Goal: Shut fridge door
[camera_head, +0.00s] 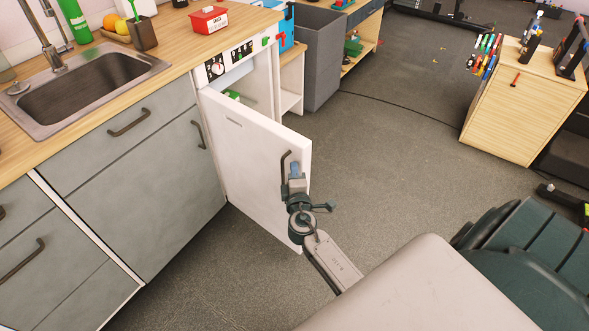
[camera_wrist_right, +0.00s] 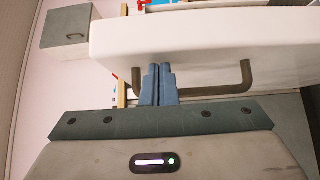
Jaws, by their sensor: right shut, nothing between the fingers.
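The white fridge door (camera_head: 255,150) stands open in the head view, swung out from the counter front, with part of the fridge interior (camera_head: 250,92) showing behind it. A dark bar handle (camera_head: 285,165) is on the door near its free edge. My right gripper (camera_head: 295,170) is shut and empty, close to the door by the handle. In the right wrist view the blue fingertips (camera_wrist_right: 159,82) are together beside the handle (camera_wrist_right: 246,78), near the white door edge (camera_wrist_right: 190,40). I cannot tell whether they touch the door. My left gripper is not in view.
The counter with a sink (camera_head: 85,85) and grey cabinets (camera_head: 150,150) is at the left. A grey bin (camera_head: 322,55) stands beyond the fridge. A wooden cabinet (camera_head: 515,115) stands at the right. The floor (camera_head: 390,150) between is open, with a thin cable across it.

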